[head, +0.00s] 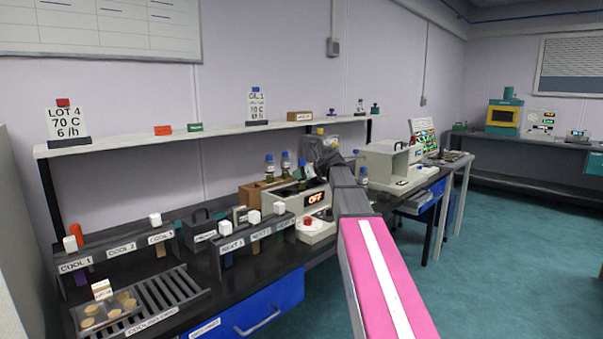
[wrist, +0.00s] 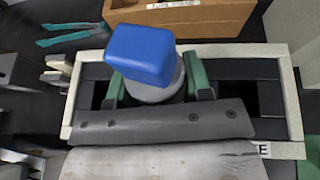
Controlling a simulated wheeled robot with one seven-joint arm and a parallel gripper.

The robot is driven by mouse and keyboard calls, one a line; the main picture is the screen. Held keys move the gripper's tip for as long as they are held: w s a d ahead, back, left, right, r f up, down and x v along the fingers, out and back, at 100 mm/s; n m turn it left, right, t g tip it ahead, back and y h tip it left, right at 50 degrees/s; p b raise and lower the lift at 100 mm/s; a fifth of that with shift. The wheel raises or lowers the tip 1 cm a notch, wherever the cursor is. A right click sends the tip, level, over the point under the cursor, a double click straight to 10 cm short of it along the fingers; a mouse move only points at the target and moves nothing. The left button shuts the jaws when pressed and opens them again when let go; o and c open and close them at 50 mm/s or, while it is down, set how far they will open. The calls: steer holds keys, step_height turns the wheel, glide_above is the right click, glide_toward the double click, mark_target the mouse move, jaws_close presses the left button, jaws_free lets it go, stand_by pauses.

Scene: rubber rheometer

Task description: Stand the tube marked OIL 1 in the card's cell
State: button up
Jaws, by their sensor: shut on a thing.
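In the wrist view my gripper (wrist: 158,85) is shut on a tube with a blue block cap (wrist: 141,54) and a grey round body. Its label does not show, so I cannot read whether it says OIL 1. The tube is above or within a pale-rimmed frame with dark openings (wrist: 291,95); I cannot tell whether it touches. In the head view my gripper (head: 322,150) is over the bench near the unit reading OFF (head: 316,197). A card headed OIL 1 (head: 256,105) with a blue top stands on the shelf.
Blue-capped tubes (head: 269,165) stand near the wooden stand in the head view. A LOT 4 card (head: 66,122) is on the left shelf.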

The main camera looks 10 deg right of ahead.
steer(key=shift+f, duration=0.6)
steer(key=o, duration=1.4)
steer(key=shift+c, duration=0.2)
steer(key=v, duration=1)
steer(key=shift+s+d+r, duration=0.15)
steer(key=shift+s+d, duration=0.1)
steer(key=shift+d, duration=0.05)
